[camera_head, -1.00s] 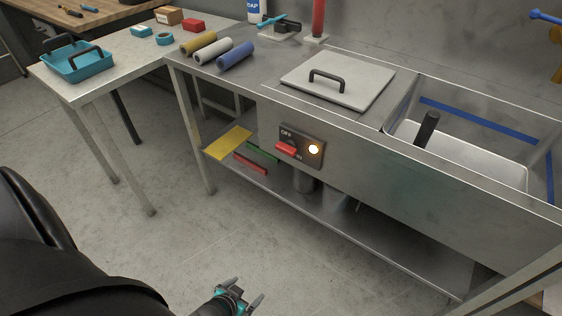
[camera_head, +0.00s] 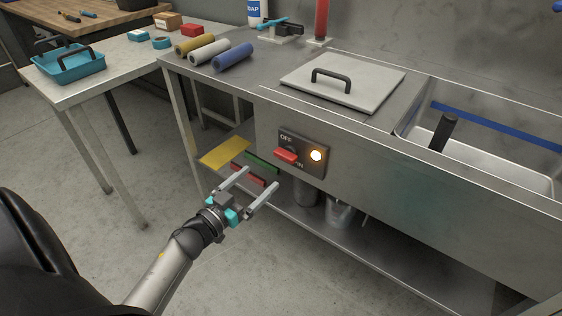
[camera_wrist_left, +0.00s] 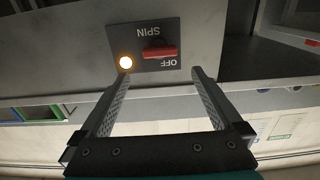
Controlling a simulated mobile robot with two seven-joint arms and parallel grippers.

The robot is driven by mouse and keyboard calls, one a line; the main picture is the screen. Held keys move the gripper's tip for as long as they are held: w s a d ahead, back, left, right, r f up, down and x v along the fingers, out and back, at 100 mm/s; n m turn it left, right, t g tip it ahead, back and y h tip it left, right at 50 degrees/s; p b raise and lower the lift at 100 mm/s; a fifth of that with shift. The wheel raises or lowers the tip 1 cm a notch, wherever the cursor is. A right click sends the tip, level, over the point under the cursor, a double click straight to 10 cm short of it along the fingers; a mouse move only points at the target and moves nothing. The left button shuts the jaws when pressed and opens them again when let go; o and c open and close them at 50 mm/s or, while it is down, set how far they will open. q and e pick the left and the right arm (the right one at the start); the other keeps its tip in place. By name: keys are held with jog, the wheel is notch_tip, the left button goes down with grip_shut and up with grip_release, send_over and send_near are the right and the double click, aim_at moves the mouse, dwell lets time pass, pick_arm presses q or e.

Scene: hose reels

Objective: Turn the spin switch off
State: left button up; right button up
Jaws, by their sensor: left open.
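The red spin switch (camera_head: 287,155) sits on a dark panel (camera_head: 303,143) on the front of the steel sink unit. OFF is at the panel's upper left, the SPIN label is lower, and a round lamp (camera_head: 316,155) glows amber to the right. In the left wrist view the panel appears upside down, with the red switch (camera_wrist_left: 161,52) beside the lit lamp (camera_wrist_left: 125,62). My left gripper (camera_head: 261,177) is open and empty, in front of and below the switch, apart from it. Its fingertips (camera_wrist_left: 160,76) point toward the panel. My right gripper is out of view.
A lidded top (camera_head: 343,83) and a sink basin (camera_head: 480,150) are above the panel. Rolls (camera_head: 233,57) lie on the counter. A lower shelf holds a yellow sheet (camera_head: 224,152) and metal containers. A blue tray (camera_head: 70,66) is on the left table. The floor is clear.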

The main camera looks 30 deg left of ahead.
aim_at(282, 158)
pick_arm(q)
jog(key=w, duration=0.2)
jog(key=w+b, duration=0.1)
jog(key=w, duration=0.2)
jog(key=w+b, duration=0.1)
jog(key=w, duration=0.2)
jog(key=shift+w+d, duration=0.25)
jog(key=shift+d, duration=0.05)
jog(key=shift+w+d+b, duration=0.1)
jog(key=shift+w+b, duration=0.45)
jog(key=shift+w, duration=0.5)
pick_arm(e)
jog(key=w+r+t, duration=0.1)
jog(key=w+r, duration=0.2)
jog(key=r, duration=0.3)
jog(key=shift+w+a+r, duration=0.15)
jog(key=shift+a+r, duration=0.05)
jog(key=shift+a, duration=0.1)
pick_arm(q)
jog(key=c, duration=1.2)
